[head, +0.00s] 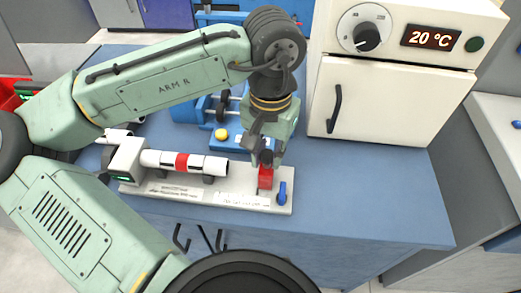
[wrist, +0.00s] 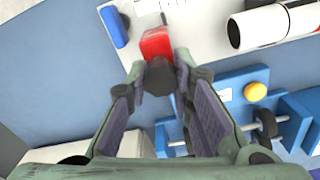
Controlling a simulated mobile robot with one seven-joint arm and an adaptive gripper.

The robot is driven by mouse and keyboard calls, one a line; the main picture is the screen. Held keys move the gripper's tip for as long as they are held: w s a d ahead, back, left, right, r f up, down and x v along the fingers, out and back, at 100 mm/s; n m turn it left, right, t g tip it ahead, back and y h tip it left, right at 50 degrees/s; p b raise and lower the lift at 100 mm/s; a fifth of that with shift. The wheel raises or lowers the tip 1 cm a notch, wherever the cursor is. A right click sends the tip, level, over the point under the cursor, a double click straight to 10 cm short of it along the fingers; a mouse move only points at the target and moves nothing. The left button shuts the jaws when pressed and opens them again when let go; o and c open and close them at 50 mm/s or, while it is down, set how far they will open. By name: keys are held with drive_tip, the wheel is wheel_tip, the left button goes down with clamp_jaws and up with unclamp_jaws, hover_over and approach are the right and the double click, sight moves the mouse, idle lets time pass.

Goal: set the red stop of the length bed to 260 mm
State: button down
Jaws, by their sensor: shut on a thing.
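The length bed (head: 232,200) is a long pale base with a scale, lying near the front edge of the blue bench. Its red stop (head: 265,178) stands near the right end, left of a blue lever (head: 282,193). My gripper (head: 265,158) reaches down from above and is shut on the stop's upper part. In the wrist view the red stop (wrist: 157,43) shows at the fingertips, with a dark knob in front of it. A white pipe with a red band (head: 183,161) lies on the bed, left of the stop and apart from it. The scale reading is too small to tell.
A cream oven (head: 390,100) showing 20 °C stands behind right. A blue fixture with a yellow button (head: 221,135) is close behind the bed. The blue bench top (head: 365,210) is clear to the right.

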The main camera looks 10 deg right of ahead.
drive_tip(key=shift+d, duration=0.25)
drive_tip(key=c, duration=1.4)
unclamp_jaws()
drive_tip(key=shift+s+d, duration=0.1)
drive_tip(key=shift+r, duration=0.5)
wheel_tip(320, 180, up, 11)
drive_tip(key=shift+f, duration=0.1)
